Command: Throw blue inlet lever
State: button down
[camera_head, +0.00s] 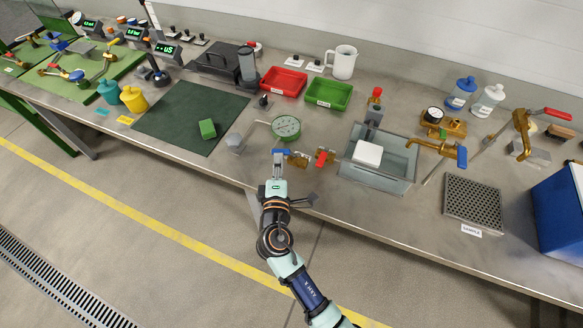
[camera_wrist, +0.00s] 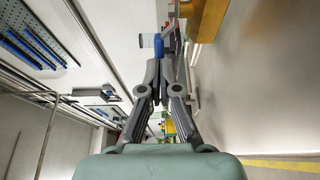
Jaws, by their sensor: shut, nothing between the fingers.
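The blue lever (camera_head: 281,152) sits on a small brass valve (camera_head: 299,159) near the front edge of the bench. My gripper (camera_head: 279,162) is shut and empty, with its fingertips right at the blue lever. In the wrist view the blue lever (camera_wrist: 158,46) shows just beyond the closed fingertips (camera_wrist: 156,66); I cannot tell whether they touch.
A sink (camera_head: 398,174) with a white block (camera_head: 367,154) lies to the right. Another brass valve with a blue handle (camera_head: 461,156) stands beyond it. Red (camera_head: 284,82) and green trays (camera_head: 329,93) stand behind.

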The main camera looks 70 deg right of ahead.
jog(key=shift+w+d, duration=0.2)
jog(key=shift+d, duration=0.1)
jog(key=shift+w+d+b, duration=0.35)
jog(key=shift+w+d, duration=0.1)
jog(key=shift+w, duration=0.05)
dwell(0.4)
jog(key=shift+w+a, duration=0.1)
jog(key=shift+a, duration=0.3)
jog(key=a+p, duration=0.1)
jog(key=a, duration=1.2)
jog(key=shift+s, duration=0.2)
jog(key=shift+a, duration=0.15)
